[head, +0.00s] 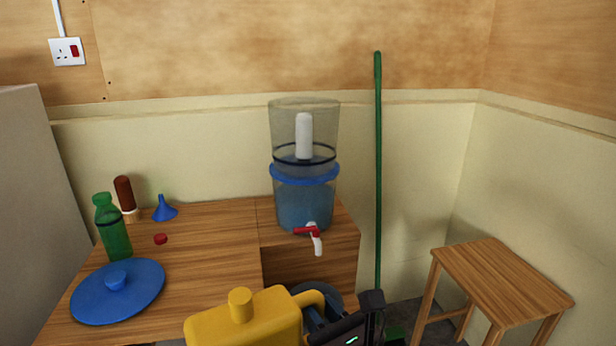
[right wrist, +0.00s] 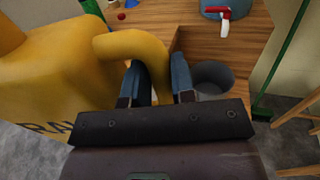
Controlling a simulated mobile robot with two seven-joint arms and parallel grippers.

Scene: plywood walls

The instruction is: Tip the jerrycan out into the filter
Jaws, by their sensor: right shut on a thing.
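The yellow jerrycan (head: 245,322) is at the bottom of the head view, its round yellow cap on top. My right gripper (head: 318,310) is shut on its handle; the right wrist view shows the two fingers (right wrist: 160,85) on either side of the yellow handle (right wrist: 135,47). The can looks upright, in front of the table. The filter (head: 304,188) stands at the table's right end, beyond the can. It has a clear open-looking upper part with a white candle inside, a blue middle ring, bluish lower part and red-and-white tap. My left gripper is out of view.
On the wooden table (head: 215,235) are a blue lid (head: 118,291), green bottle (head: 113,228), brown-and-white brush (head: 125,195), blue funnel (head: 164,209) and red cap (head: 160,239).

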